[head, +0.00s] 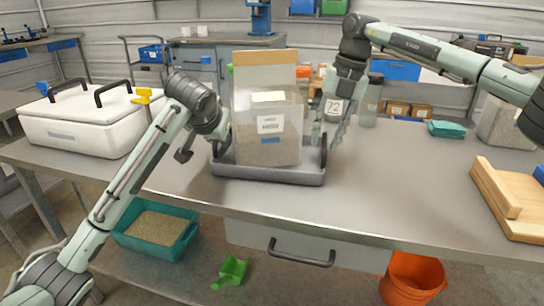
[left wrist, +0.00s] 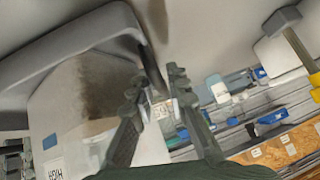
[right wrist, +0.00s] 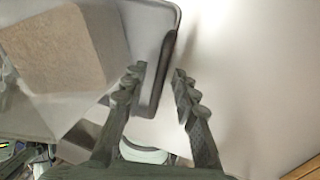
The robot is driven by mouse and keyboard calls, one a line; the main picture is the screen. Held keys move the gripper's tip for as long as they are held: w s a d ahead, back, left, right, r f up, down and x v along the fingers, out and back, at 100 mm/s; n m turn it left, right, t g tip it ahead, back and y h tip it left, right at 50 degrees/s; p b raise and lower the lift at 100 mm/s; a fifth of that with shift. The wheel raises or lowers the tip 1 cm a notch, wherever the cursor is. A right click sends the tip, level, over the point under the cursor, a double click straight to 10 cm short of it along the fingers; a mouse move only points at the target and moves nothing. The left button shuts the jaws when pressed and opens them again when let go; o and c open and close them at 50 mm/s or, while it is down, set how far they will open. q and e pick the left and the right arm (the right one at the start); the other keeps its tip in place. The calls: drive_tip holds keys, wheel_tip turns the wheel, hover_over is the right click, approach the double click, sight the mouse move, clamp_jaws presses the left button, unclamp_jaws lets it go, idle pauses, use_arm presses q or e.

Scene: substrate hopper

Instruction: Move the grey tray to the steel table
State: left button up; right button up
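The grey tray (head: 268,176) rests on a steel-topped table (head: 400,190), with a dark handle at each end. A clear bin of substrate (head: 268,130) with a white label stands in it. My left gripper (head: 203,150) is open at the tray's left end; in the left wrist view its fingertips (left wrist: 155,82) are apart near the tray's edge and handle. My right gripper (head: 325,140) is open at the right end. In the right wrist view the dark handle (right wrist: 165,68) lies between its parted fingertips (right wrist: 158,75). Finger contact cannot be told.
A white lidded box (head: 80,122) stands left on the table. Wooden boards (head: 505,195) and a teal stack (head: 446,129) are at the right. A drawer handle (head: 300,258) projects below the front edge. Below are a teal tub (head: 155,228), green scoop (head: 231,270) and orange bucket (head: 412,278).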

use_arm(q)
clamp_jaws()
use_arm(e)
drive_tip(key=shift+c, duration=1.2)
clamp_jaws()
use_arm(q)
drive_tip(key=shift+r, duration=0.2)
use_arm(e)
drive_tip(key=shift+w+r, duration=0.1)
drive_tip(key=shift+r, duration=0.1)
